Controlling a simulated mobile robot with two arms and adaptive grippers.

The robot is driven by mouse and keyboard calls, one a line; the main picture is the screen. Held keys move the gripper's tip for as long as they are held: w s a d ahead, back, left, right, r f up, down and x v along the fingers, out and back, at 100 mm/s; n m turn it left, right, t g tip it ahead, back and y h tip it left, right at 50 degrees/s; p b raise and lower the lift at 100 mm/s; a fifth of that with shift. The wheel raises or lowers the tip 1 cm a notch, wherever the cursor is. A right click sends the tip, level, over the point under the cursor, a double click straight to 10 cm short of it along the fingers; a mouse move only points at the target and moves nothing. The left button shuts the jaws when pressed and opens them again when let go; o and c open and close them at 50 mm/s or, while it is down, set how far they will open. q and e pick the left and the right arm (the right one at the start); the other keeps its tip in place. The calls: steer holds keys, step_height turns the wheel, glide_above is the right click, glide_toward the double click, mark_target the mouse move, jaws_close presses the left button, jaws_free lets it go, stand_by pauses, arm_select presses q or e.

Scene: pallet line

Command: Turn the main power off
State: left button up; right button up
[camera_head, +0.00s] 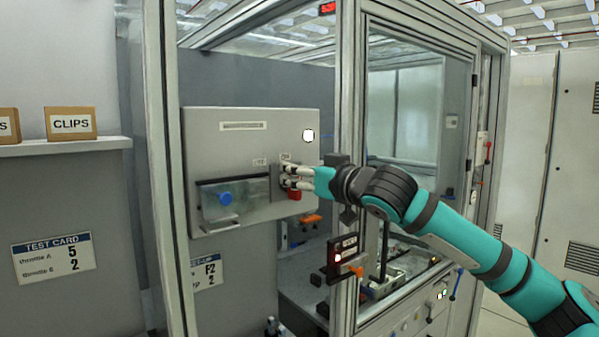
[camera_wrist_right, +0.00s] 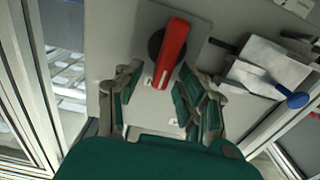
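The main power switch is a red handle (camera_wrist_right: 172,52) on a round black base, set on a square grey plate in the right wrist view. In the head view its red part (camera_head: 294,194) shows just below the fingers, on the right side of a grey control panel (camera_head: 230,150). My right gripper (camera_head: 290,177) is at the panel face, partly covering the switch. In the right wrist view its fingers (camera_wrist_right: 163,82) are spread apart, with the lower end of the handle between the tips. I cannot tell whether they touch it. My left gripper is not in view.
A clear cover with a blue knob (camera_head: 226,198) sits on the panel left of the switch. A metal frame post (camera_head: 345,110) stands right of the panel, close to my right arm. A small box with an orange knob (camera_head: 341,258) is mounted below the arm.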

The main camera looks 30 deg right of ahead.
steer(key=shift+c, duration=0.4)
jaws_close()
